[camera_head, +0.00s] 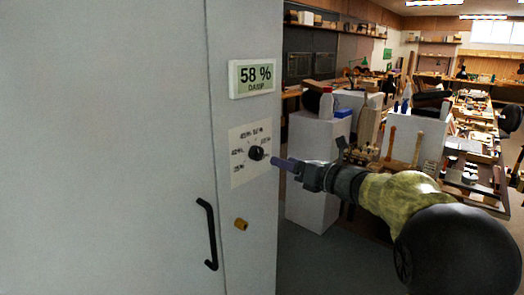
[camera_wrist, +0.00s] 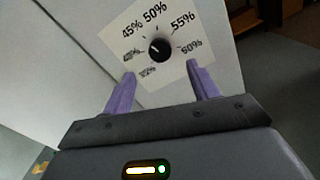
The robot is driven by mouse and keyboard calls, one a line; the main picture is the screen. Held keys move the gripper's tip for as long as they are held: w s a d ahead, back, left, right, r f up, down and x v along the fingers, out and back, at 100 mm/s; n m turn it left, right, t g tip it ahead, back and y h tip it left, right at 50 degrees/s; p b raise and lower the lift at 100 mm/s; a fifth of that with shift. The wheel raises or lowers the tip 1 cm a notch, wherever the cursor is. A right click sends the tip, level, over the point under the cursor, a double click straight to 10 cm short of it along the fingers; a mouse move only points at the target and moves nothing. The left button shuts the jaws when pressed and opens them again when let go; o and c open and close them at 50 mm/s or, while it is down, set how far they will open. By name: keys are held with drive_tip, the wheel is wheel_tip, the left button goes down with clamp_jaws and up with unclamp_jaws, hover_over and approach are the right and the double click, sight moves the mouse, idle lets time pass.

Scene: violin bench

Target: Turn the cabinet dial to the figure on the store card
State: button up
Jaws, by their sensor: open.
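The cabinet dial (camera_head: 256,153) is a small black knob on a cream scale plate (camera_head: 237,170) on the cabinet's side panel. In the wrist view the dial (camera_wrist: 160,48) sits at the plate's middle, with figures around it including 45%, 50%, 55% and 60%. Its pale mark seems to point up and left, but is too small to read surely. A display (camera_head: 252,78) above reads "58 % DAMP". My gripper (camera_head: 275,160) faces the dial at close range. Its purple fingers (camera_wrist: 161,75) are open, below the dial in the wrist view, and not closed on it. I see no store card.
A black door handle (camera_head: 208,235) and a small brass-coloured knob (camera_head: 241,224) are on the cabinet (camera_head: 120,150) below the dial. A pale plinth (camera_head: 313,170) and cluttered workbenches (camera_head: 470,150) stand behind to the right. Grey floor is clear beside the cabinet.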

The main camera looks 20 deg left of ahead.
sight(260, 153)
drive_tip(key=p+x, duration=0.2)
drive_tip(key=x, duration=0.7)
drive_tip(key=shift+w+a, duration=0.1)
drive_tip(key=shift+a, duration=0.1)
drive_tip(key=shift+c, duration=0.5)
drive_tip(key=c, duration=0.9)
